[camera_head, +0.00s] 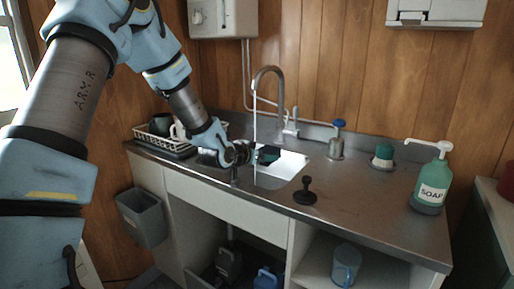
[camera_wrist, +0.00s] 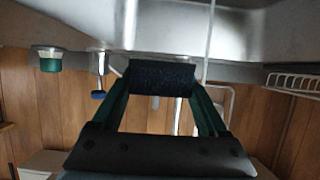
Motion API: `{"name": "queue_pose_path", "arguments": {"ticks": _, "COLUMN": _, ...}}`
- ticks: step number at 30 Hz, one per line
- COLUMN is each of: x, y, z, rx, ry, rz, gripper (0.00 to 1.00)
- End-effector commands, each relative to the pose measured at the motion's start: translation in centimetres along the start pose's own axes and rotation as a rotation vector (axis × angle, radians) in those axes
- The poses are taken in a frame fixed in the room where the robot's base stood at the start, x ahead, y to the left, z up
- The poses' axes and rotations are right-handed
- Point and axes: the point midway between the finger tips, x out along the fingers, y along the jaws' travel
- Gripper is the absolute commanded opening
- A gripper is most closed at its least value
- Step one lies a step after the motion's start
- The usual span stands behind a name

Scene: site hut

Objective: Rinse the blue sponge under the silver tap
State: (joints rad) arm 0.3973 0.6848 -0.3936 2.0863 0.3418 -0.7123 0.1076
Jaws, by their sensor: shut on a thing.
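The silver tap (camera_head: 281,90) arches over the sink basin (camera_head: 290,168), and a thin stream of water (camera_head: 254,115) runs from its spout. My gripper (camera_head: 262,154) is low over the basin, close to the stream. It is shut on the sponge (camera_head: 270,151), which looks dark blue, nearly black, in the wrist view (camera_wrist: 160,77). There the sponge spans between my two green fingers, and the stream (camera_wrist: 209,45) passes just right of it, apparently beside it. Whether any water touches the sponge is unclear. My gripper hides part of the sponge in the head view.
A dish rack (camera_head: 153,141) with mugs stands left of the basin. A grey bin (camera_head: 141,218) hangs at the front left.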

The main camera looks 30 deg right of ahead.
Motion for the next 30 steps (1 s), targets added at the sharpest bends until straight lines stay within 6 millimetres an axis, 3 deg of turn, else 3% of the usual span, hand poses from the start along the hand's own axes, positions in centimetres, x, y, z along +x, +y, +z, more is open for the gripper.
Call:
{"name": "queue_pose_path", "arguments": {"ticks": 10, "x": -0.3, "y": 0.2, "z": -0.2, "rx": 0.001, "ry": 0.000, "rz": 0.001, "gripper": 0.15}}
{"name": "queue_pose_path", "arguments": {"ticks": 30, "x": -4.5, "y": 3.6, "z": -2.4, "rx": 0.001, "ry": 0.000, "rz": 0.001, "gripper": 0.15}}
